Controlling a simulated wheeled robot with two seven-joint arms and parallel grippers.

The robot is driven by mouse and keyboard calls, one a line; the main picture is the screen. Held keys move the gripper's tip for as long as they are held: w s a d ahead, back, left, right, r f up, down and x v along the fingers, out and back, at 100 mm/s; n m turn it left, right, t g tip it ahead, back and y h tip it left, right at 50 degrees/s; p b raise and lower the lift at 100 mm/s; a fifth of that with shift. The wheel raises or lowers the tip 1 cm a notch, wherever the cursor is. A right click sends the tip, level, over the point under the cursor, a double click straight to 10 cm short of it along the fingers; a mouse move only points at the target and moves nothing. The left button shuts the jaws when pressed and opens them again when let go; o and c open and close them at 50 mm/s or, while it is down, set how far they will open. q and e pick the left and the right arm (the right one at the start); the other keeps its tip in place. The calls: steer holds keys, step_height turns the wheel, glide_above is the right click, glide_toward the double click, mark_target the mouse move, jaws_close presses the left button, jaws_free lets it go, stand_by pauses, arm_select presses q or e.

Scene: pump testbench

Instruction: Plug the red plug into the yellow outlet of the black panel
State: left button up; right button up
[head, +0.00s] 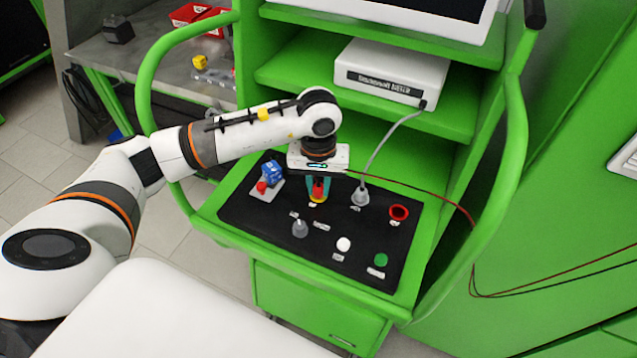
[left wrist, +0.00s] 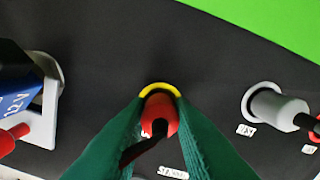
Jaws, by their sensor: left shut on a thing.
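The red plug (head: 319,186) is between the teal fingers of my left gripper (head: 318,190), which is shut on it above the black panel (head: 262,219). In the left wrist view the red plug (left wrist: 160,113) is between the two green-looking fingertips (left wrist: 158,120). The yellow outlet (left wrist: 160,86) shows as a ring just behind the plug, which covers most of it. The plug lines up closely with the ring; I cannot tell how deep it sits. In the head view a little yellow of the outlet (head: 317,199) shows below the fingers. My right gripper is not in view.
A grey plug with a cable (head: 360,196) stands right of the gripper. A blue device with a red part (head: 270,176) is to the left. A grey connector (head: 300,229), white button (head: 343,244), green button (head: 380,260) and red ring (head: 398,213) are on the panel. Green rails flank it.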

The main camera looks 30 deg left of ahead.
arm_select(q)
steer(key=o, duration=1.3)
steer(key=shift+f, duration=0.1)
steer(key=shift+s+d+r+p, duration=0.1)
steer(key=shift+r+p, duration=0.75)
steer(key=shift+r, duration=1.25)
steer(key=shift+s+r+p, duration=0.1)
steer(key=shift+r+p, duration=0.7)
steer(key=shift+r, duration=1.3)
